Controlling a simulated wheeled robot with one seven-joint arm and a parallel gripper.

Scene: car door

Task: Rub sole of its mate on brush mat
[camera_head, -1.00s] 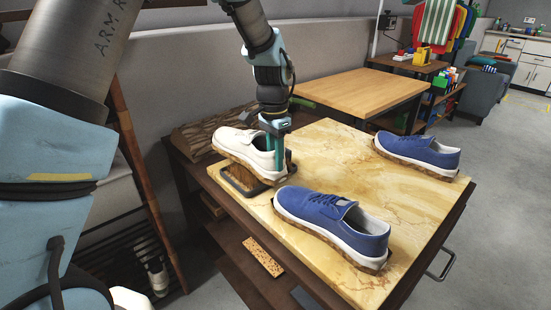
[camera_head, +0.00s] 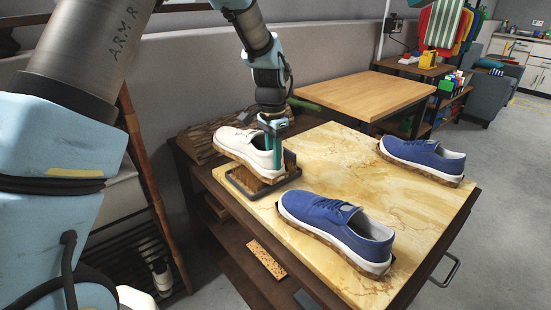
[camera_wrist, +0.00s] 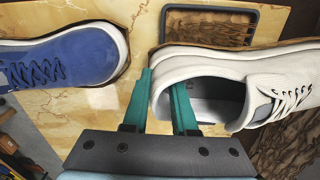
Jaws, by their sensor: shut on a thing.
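A white shoe (camera_head: 248,150) is in my gripper (camera_head: 274,143) over the brush mat, toward the table's left corner. In the wrist view my gripper (camera_wrist: 160,100) is shut on the heel collar of the white shoe (camera_wrist: 265,75), with one green finger inside the opening and one outside. The brush mat (camera_head: 257,192), a dark-framed tray with brown bristles, lies under the shoe; part of it shows in the wrist view (camera_wrist: 210,8). The shoe hides much of the mat, and I cannot tell whether the sole touches the bristles.
A blue shoe (camera_head: 338,228) stands at the near edge of the table (camera_head: 340,160), and another blue shoe (camera_head: 422,158) at the right corner. A dark textured mat (camera_head: 207,135) lies behind the table's left side. The table's middle is clear.

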